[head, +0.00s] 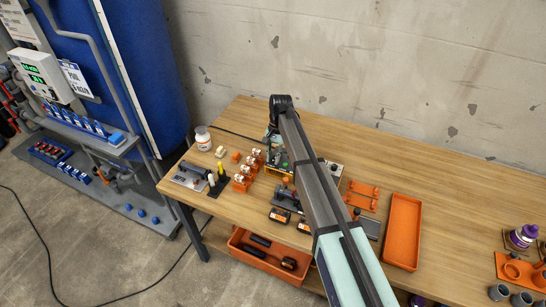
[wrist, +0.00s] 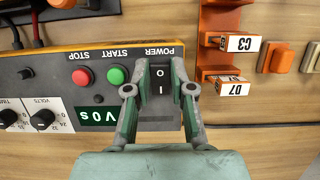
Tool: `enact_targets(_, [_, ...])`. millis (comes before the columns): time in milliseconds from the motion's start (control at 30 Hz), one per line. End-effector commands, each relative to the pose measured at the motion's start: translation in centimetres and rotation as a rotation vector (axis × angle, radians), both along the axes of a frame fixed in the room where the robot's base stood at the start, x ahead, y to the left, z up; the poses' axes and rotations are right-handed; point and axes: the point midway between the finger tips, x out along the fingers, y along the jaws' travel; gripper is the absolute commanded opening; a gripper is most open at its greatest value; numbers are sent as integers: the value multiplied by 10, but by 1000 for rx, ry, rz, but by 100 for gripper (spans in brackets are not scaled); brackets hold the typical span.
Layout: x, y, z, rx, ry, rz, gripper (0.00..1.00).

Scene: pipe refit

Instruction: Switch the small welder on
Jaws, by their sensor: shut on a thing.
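The small welder's grey control panel (wrist: 62,72) fills the left of the wrist view, with its labels upside down. It carries a black rocker switch (wrist: 160,80) marked POWER, a green START button (wrist: 117,75) and a red STOP button (wrist: 83,77). My gripper (wrist: 160,66) is shut on the power switch, one finger on each side. Which side of the rocker is pressed in, I cannot tell. In the head view my arm hides most of the gripper and of the welder (head: 334,170).
An orange holder with labelled tags (wrist: 240,43) stands right of the panel. In the head view, orange-and-white parts (head: 243,177) stand left of my arm. An orange tray (head: 403,232) lies right of it. The bench's back right is clear.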

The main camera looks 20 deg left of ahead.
Motion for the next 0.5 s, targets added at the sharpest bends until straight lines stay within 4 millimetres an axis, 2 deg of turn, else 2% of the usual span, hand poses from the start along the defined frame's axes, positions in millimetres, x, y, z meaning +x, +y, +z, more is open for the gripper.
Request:
enact_targets(267, [0,0,0,2,6,1,0])
enact_targets(300, [0,0,0,2,6,1,33])
enact_targets(333, [0,0,0,2,6,1,44])
enact_targets(367, [0,0,0,2,6,1,48])
enact_targets(500, [0,0,0,2,5,1,48])
